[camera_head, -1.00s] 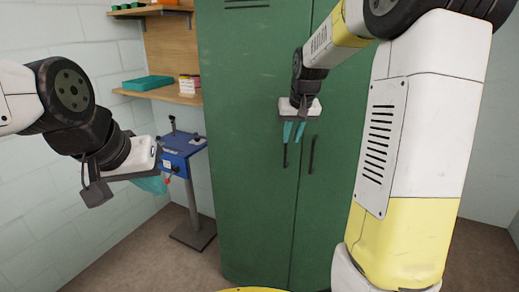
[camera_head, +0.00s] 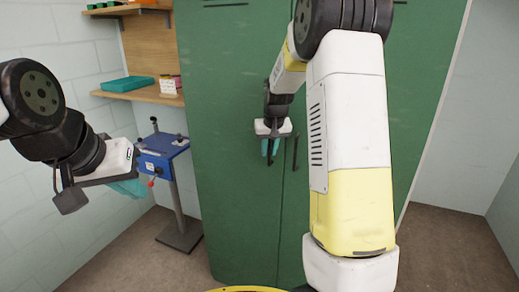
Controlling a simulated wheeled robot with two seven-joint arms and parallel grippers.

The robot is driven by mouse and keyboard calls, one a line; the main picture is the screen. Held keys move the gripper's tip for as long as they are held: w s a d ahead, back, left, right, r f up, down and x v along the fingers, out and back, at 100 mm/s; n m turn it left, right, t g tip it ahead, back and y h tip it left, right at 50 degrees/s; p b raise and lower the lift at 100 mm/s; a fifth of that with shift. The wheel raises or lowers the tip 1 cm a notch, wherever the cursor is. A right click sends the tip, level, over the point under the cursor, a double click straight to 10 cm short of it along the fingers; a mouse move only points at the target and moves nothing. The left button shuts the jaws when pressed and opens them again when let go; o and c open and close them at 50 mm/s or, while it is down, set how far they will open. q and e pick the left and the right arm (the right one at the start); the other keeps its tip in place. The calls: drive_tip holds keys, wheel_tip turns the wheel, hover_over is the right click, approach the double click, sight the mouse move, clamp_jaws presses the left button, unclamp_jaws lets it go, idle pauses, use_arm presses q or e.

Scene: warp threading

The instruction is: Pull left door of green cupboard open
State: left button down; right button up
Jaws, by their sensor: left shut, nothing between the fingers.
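The green cupboard (camera_head: 230,215) stands in the middle of the head view, and its two doors look closed. The left door's dark handle (camera_head: 270,161) shows beside the door seam, with its upper part covered by my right gripper. My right gripper (camera_head: 270,150) is at this handle, its teal fingers pointing down over it. I cannot tell whether they are closed on it. The right door's handle (camera_head: 295,151) is just to the right, free. My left gripper (camera_head: 130,188) is shut and empty at the left, away from the cupboard.
A blue-topped stand (camera_head: 163,150) is left of the cupboard, behind my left gripper. Wooden shelves (camera_head: 150,95) with a teal box (camera_head: 127,84) hang on the wall above it. My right arm covers much of the right door. Floor shows at the right.

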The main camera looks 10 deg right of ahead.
drive_tip(key=shift+f, duration=0.1)
clamp_jaws()
idle(1.4)
